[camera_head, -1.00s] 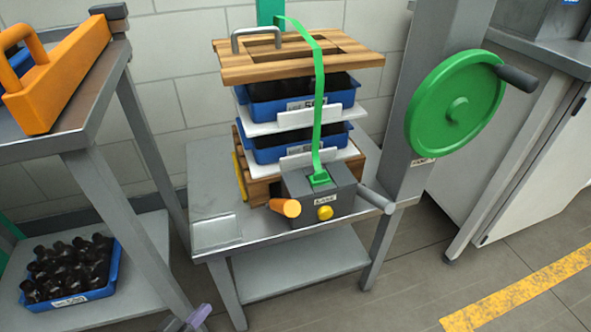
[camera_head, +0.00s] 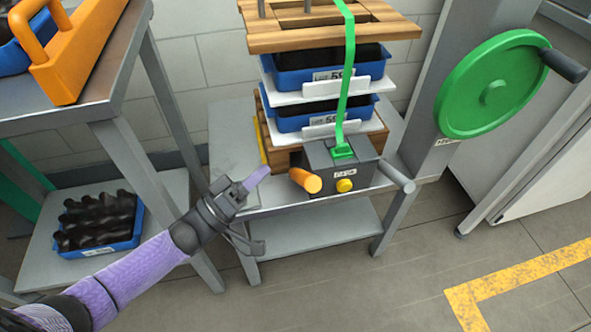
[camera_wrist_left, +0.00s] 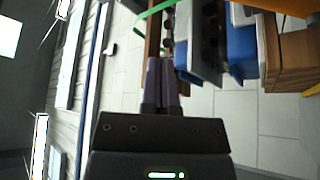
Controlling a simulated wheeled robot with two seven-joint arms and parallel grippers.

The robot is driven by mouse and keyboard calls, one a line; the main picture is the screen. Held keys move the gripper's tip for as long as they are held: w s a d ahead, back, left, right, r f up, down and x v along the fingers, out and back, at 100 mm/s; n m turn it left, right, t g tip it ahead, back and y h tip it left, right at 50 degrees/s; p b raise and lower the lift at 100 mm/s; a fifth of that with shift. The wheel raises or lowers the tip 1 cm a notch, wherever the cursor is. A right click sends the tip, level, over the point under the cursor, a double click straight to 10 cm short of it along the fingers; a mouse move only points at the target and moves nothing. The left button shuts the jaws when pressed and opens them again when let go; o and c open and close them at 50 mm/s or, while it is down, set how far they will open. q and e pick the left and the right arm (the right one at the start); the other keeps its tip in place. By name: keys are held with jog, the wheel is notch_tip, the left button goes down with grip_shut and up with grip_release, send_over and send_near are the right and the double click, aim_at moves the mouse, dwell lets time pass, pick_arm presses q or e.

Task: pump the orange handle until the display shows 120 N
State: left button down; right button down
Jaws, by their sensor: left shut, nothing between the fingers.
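The orange handle (camera_head: 306,181) sticks out from the front left of a dark grey strap tensioner box (camera_head: 325,158) on the grey bench. A yellow knob (camera_head: 344,185) is on the box's front and a grey lever (camera_head: 397,176) at its right. A small label is on the box; I cannot read any force value. My left gripper (camera_head: 258,177) is shut and empty, left of the orange handle and apart from it, at the bench's front edge. Its purple fingers (camera_wrist_left: 161,85) also show together in the left wrist view. My right gripper is not in view.
A green strap (camera_head: 346,85) runs over a wooden lid (camera_head: 330,38) and stacked blue trays (camera_head: 290,78). A green handwheel (camera_head: 490,88) stands on a post at right.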

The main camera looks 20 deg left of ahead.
pick_arm(q)
jog(key=r+b, duration=0.1)
jog(key=r, duration=0.1)
send_over(295, 174)
jog(key=s+a, duration=0.1)
jog(key=s, duration=0.1)
jog(key=shift+s+d+f+b, duration=0.45)
jog(key=shift+d+f, duration=0.15)
jog(key=shift+f, duration=0.05)
jog(key=shift+s+d+f+b, duration=0.4)
jog(key=shift+d+f+b, duration=0.05)
jog(key=shift+d+f, duration=0.15)
jog(key=shift+f, duration=0.1)
